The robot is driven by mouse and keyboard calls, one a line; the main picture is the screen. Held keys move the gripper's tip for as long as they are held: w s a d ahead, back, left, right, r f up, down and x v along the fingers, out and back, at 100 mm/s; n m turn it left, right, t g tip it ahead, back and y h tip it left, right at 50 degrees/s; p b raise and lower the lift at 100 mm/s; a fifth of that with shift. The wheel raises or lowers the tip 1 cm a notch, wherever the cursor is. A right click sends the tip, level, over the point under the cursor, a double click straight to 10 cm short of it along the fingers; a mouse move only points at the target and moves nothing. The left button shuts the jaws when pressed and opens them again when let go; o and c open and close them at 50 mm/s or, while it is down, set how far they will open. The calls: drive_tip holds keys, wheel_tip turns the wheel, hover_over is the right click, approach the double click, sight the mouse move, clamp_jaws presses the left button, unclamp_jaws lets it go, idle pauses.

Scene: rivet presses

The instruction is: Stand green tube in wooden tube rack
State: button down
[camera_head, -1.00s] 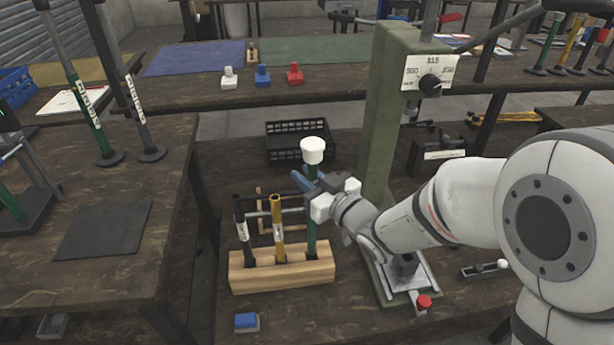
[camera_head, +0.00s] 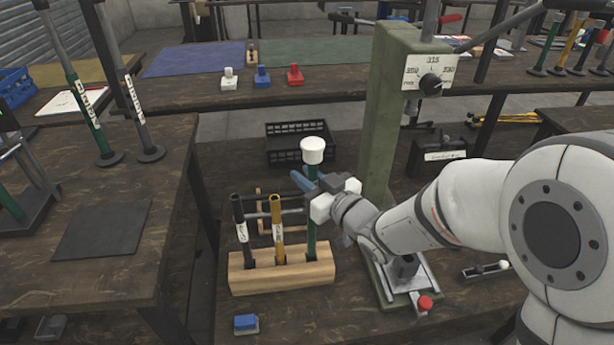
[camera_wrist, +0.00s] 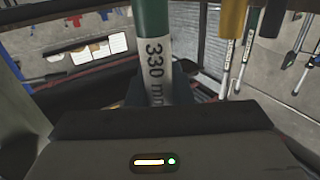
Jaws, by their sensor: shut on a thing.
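The green tube (camera_head: 312,236) has a white cap on top and stands upright at the right end of the wooden tube rack (camera_head: 283,277). Its lower end meets the rack's right slot; how deep it sits I cannot tell. My gripper (camera_head: 312,190) is shut around the tube below the white cap. In the wrist view the green tube (camera_wrist: 151,20) shows a white label reading 330 mm between the fingers. A yellow tube (camera_head: 278,228) stands in the rack's middle slot and a dark grey tube (camera_head: 241,228) leans slightly in the left slot.
A green press column (camera_head: 380,130) stands just right of and behind my gripper. A black crate (camera_head: 283,150) lies behind the rack. A small blue-topped block (camera_head: 246,322) lies in front. A wooden table (camera_head: 80,260) is at left.

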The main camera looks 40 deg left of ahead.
wheel_tip(320, 180, down, 8)
drive_tip(key=b, duration=0.8)
drive_tip(key=shift+f, duration=0.25)
idle(2.6)
drive_tip(key=c, duration=1.2)
unclamp_jaws()
drive_tip(key=s+d, duration=0.1)
drive_tip(key=d, duration=0.6)
drive_tip(key=shift+s+d+p, duration=0.2)
drive_tip(key=shift+d+p, duration=0.15)
drive_tip(key=shift+p, duration=0.1)
